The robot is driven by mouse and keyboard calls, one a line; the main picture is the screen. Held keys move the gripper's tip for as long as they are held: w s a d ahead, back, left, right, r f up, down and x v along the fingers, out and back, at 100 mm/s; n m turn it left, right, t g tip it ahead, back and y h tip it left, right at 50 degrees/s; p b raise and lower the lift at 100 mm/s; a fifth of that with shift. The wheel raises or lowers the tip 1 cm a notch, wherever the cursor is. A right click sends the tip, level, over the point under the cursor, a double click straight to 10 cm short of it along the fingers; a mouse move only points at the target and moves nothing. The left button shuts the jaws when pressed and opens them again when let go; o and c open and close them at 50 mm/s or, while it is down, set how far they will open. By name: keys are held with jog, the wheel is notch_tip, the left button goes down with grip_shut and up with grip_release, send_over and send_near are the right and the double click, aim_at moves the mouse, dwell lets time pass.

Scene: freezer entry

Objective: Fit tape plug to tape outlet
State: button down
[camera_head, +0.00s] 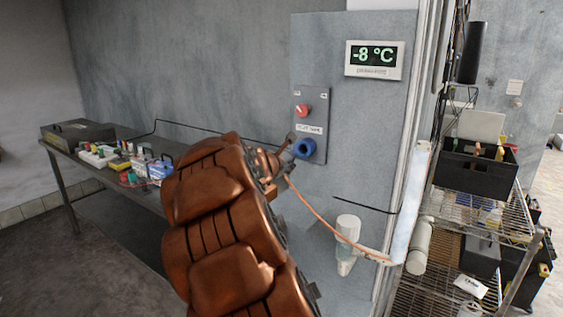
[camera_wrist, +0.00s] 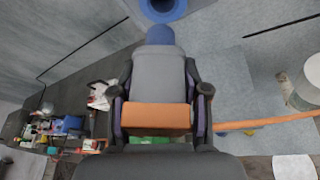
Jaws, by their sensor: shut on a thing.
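The tape outlet, a blue round socket (camera_head: 305,148), is on a grey panel on the wall, below a red knob. In the wrist view the blue outlet (camera_wrist: 163,8) is cut by the top edge. My gripper (camera_wrist: 160,92) is shut on the tape plug (camera_wrist: 158,72), which has a grey body, a blue rounded tip and an orange rear part. The tip points at the outlet and appears just short of it, with a small gap. In the head view my gripper (camera_head: 272,168) is beside the outlet, at its left, and my arm mostly hides the plug.
An orange cable (camera_head: 322,220) runs from my gripper to a white fitting (camera_head: 348,228) on the right. A table (camera_head: 62,160) with boxes and small items stands left. A wire shelf (camera_head: 500,215) stands right. A temperature display (camera_head: 374,58) is above.

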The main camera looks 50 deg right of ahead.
aim_at(289, 155)
jog(key=shift+d, duration=2)
jog(key=shift+w+d+p, duration=0.15)
jog(key=shift+d+p, duration=0.4)
jog(key=shift+d, duration=1.3)
dwell(0.5)
jog(key=shift+c, duration=2.4)
grip_release()
jog(key=shift+a, duration=0.1)
jog(key=shift+v, duration=5.9)
